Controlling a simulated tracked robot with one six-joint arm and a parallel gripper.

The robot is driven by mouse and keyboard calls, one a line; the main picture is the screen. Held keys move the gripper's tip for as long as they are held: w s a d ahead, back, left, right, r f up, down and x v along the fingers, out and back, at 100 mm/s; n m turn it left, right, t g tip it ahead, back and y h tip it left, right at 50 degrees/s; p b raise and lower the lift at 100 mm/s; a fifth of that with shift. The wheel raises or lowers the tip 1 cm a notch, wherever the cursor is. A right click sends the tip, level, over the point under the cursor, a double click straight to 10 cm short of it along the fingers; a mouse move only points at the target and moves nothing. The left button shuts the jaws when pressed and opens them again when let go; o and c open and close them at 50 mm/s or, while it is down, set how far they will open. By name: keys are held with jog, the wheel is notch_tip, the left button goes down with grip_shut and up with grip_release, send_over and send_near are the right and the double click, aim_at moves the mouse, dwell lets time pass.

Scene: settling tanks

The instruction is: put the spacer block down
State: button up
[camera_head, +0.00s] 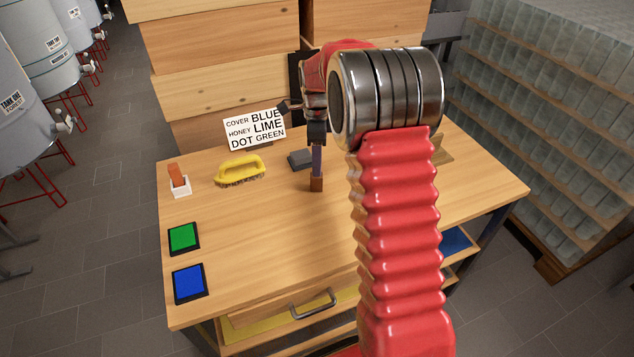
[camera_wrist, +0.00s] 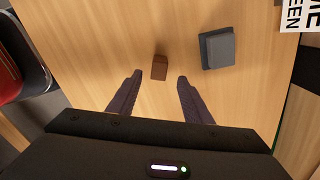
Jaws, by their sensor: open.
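A small brown block, which I take to be the spacer block (camera_head: 316,185), stands on the wooden table top. It also shows in the wrist view (camera_wrist: 160,67), between and just beyond my fingertips. My gripper (camera_head: 317,172) points down directly over it in the head view. In the wrist view my gripper (camera_wrist: 160,78) has its two dark fingers spread, with a gap on each side of the block. The block appears to rest on the wood, and nothing is clamped.
A dark grey block (camera_head: 300,158) sits close by. A yellow brush (camera_head: 240,171), a white holder (camera_head: 181,190) with an orange piece, a lettered sign (camera_head: 255,129), a green pad (camera_head: 183,239) and a blue pad (camera_head: 189,283) are on the left. The table's front middle is clear.

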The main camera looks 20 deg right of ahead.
aim_at(316, 180)
jog(key=shift+f, duration=1.7)
jog(key=shift+f, duration=0.1)
jog(key=shift+f, duration=2.5)
jog(key=shift+s, duration=0.1)
jog(key=shift+a, duration=0.1)
jog(key=shift+c, duration=0.7)
grip_shut()
jog(key=shift+r, duration=0.1)
notch_tip(316, 180, up, 10)
jog(key=shift+f, duration=0.1)
